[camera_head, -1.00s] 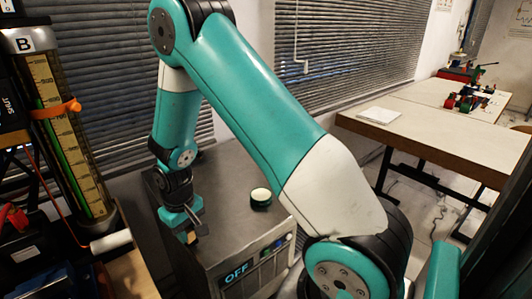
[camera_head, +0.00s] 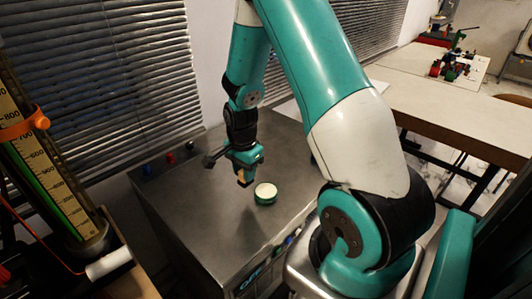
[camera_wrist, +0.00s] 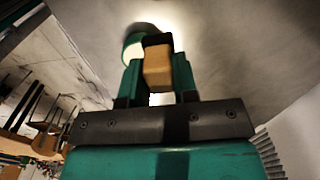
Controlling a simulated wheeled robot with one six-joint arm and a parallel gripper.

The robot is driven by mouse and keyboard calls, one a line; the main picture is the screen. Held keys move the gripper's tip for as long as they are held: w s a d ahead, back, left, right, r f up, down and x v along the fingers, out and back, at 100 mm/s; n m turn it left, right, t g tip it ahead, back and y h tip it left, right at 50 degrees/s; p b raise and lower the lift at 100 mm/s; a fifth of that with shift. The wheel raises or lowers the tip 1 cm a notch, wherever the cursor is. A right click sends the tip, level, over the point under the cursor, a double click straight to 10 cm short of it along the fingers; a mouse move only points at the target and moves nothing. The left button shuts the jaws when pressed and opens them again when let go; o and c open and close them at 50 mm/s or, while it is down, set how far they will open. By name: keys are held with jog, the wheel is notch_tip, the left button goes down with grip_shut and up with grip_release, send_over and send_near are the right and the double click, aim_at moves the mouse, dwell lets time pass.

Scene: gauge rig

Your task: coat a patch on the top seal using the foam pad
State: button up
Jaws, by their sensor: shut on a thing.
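My gripper (camera_head: 246,172) points down above the grey cabinet top, close to the left of a low green tin (camera_head: 266,201) with a pale, cream top. It is shut on a small tan foam pad (camera_head: 240,178). In the wrist view the foam pad (camera_wrist: 157,68) sits between the fingers with a dark end, and the green tin (camera_wrist: 131,46) shows partly behind it. The pad looks apart from the tin. A gauge column (camera_head: 45,165) with a green tube and an orange clamp (camera_head: 25,125) stands at the left. Its top is out of frame, and I cannot make out a top seal.
The metal cabinet (camera_head: 200,215) has a mostly bare top, with red and blue knobs (camera_head: 170,158) at its back left edge. A white cylinder (camera_head: 108,264) sticks out near the column's foot. A table (camera_head: 430,95) with coloured parts stands at the right, behind my arm.

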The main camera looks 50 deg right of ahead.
jog(key=s+d+r+m+p, duration=0.1)
jog(key=s+d+r+m, duration=0.3)
jog(key=m, duration=0.5)
jog(key=shift+m, duration=0.3)
jog(key=f+b, duration=0.1)
jog(key=f, duration=0.1)
jog(key=f+b, duration=0.2)
jog(key=f, duration=0.1)
jog(key=f+b, duration=0.2)
jog(key=shift+w+d+f, duration=0.15)
jog(key=shift+d, duration=0.2)
jog(key=shift+f+b, duration=0.3)
jog(key=shift+f, duration=0.25)
dwell(0.9)
notch_tip(320, 180, up, 7)
jog(key=p, duration=0.6)
dwell(0.9)
